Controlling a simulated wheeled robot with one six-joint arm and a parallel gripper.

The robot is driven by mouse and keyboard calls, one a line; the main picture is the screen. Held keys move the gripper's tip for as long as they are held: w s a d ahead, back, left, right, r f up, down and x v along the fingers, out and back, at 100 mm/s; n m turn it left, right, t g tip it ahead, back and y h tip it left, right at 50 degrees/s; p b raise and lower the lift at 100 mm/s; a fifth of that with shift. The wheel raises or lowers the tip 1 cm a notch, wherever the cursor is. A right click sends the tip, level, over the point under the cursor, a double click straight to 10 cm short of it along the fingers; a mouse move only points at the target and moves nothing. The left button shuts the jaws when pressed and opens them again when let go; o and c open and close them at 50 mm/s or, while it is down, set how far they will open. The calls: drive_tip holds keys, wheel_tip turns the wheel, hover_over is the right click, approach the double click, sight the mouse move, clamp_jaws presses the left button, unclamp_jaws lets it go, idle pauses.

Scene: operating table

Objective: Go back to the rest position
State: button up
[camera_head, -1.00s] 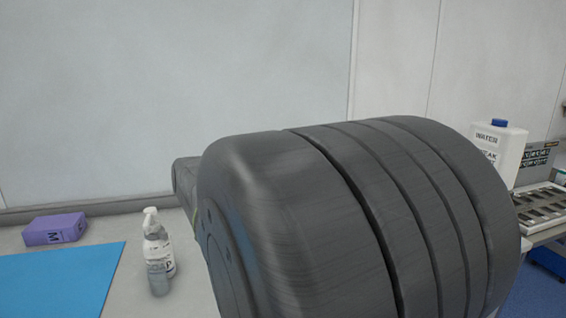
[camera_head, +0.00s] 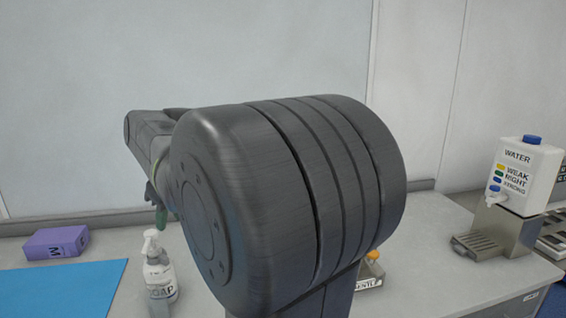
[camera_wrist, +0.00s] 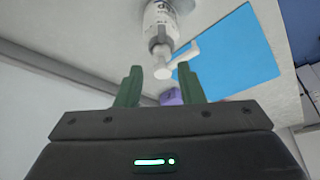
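My gripper (camera_wrist: 161,88) shows in the wrist view with its two green fingers spread apart and nothing between them. In the head view a green fingertip (camera_head: 161,216) shows past my dark arm, which hides most of the gripper. A white soap pump bottle (camera_head: 160,278) stands upright on the table below and near the fingers. In the wrist view the bottle (camera_wrist: 161,25) lies beyond the fingertips, apart from them.
A purple box (camera_head: 56,243) and a blue mat (camera_head: 62,290) are at the left. A white water dispenser (camera_head: 526,175) stands on a metal stand (camera_head: 500,232) at the right. The back wall (camera_head: 240,50) is close behind the table.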

sight(164, 257)
drive_tip(key=x, duration=1.2)
drive_tip(key=shift+s+d+f, duration=0.1)
drive_tip(key=shift+s, duration=0.05)
drive_tip(key=shift+a+f, duration=0.2)
drive_tip(key=shift+f, duration=0.15)
drive_tip(key=shift+m, duration=0.5)
